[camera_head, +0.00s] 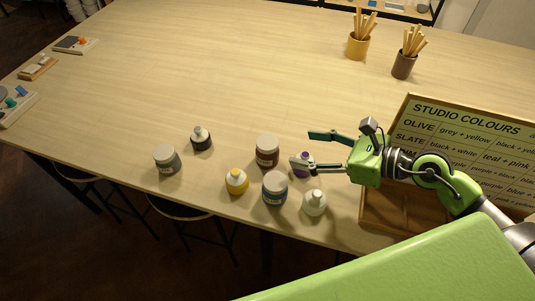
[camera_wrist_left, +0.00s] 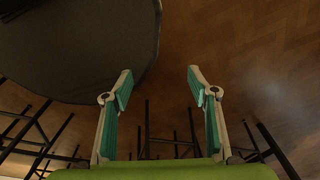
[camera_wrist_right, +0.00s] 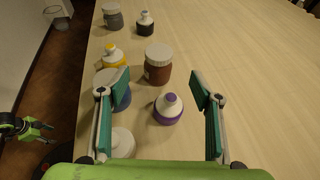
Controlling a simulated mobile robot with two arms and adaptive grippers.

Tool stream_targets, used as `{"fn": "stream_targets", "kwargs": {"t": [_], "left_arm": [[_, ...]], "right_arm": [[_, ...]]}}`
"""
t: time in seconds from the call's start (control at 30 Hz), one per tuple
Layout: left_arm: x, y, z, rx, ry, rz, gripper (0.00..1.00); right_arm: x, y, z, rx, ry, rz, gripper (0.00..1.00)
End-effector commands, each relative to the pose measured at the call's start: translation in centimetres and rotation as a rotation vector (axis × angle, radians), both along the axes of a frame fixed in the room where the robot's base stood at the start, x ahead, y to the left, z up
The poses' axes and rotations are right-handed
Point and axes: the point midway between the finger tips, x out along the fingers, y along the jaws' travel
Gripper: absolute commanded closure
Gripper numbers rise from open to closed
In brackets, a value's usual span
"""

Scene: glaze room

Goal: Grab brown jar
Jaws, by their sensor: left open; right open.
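The brown jar (camera_head: 267,151) with a pale lid stands upright on the table. It also shows in the right wrist view (camera_wrist_right: 157,70), beyond the fingertips and left of the middle. My right gripper (camera_head: 322,151) is open to the right of the brown jar, apart from it. A purple bottle (camera_wrist_right: 168,107) with a white top stands between the right gripper and the brown jar; in the head view a finger partly hides it. My left gripper (camera_wrist_left: 157,85) is open and empty, over the floor, and does not show in the head view.
A blue jar (camera_head: 275,188), a white bottle (camera_head: 314,203) and a yellow bottle (camera_head: 236,182) stand nearby at the table edge. A grey jar (camera_head: 167,160) and black bottle (camera_head: 201,139) are farther left. A colour board (camera_head: 414,104) stands at right.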

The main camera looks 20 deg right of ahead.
Motion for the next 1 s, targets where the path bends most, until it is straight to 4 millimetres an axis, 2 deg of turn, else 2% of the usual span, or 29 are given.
{"fn": "stream_targets", "kwargs": {"t": [0.13, 0.4, 0.67, 0.83, 1.0], "left_arm": [[0.1, 0.0, 1.0, -0.001, -0.003, 0.0, 0.46], [-0.8, 0.0, 2.0, 0.0, 0.01, 0.0, 0.46], [-1.2, 0.1, 2.6, 0.002, 0.017, -0.001, 0.46], [-1.2, 0.0, 4.4, 0.001, 0.017, -0.001, 0.46], [-1.2, 0.0, 4.7, 0.001, 0.017, -0.001, 0.46]], "right_arm": [[1.5, 1.3, -0.3, 0.003, -0.004, -0.001, 0.41], [4.0, 3.5, -1.8, 0.002, -0.002, 0.0, 0.41], [5.0, 4.6, -2.4, 0.001, 0.0, 0.002, 0.41], [6.7, 6.3, -2.7, 0.002, -0.001, 0.001, 0.41], [8.0, 7.5, -3.8, 0.0, -0.001, 0.001, 0.41]]}}
